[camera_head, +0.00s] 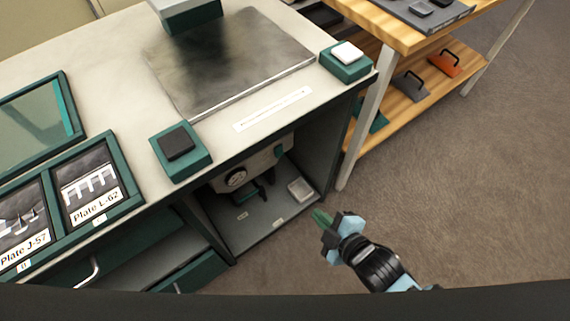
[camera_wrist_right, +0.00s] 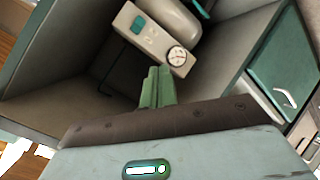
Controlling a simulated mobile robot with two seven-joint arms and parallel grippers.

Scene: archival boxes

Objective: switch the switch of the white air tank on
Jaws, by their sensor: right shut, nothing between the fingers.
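The white air tank (camera_wrist_right: 172,20) lies inside the open cabinet under the worktop, with a pale control box (camera_wrist_right: 157,42) in front of it. The box carries a round gauge (camera_wrist_right: 178,57) and a teal switch (camera_wrist_right: 139,25); whether it is on or off I cannot tell.
The worktop (camera_head: 120,60) holds a dark metal plate (camera_head: 230,60) and two button boxes, one black-topped (camera_head: 180,145) and one white-topped (camera_head: 346,55). Cabinet side walls bound the opening. A wooden shelf unit (camera_head: 420,80) stands right; the floor (camera_head: 460,190) is clear.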

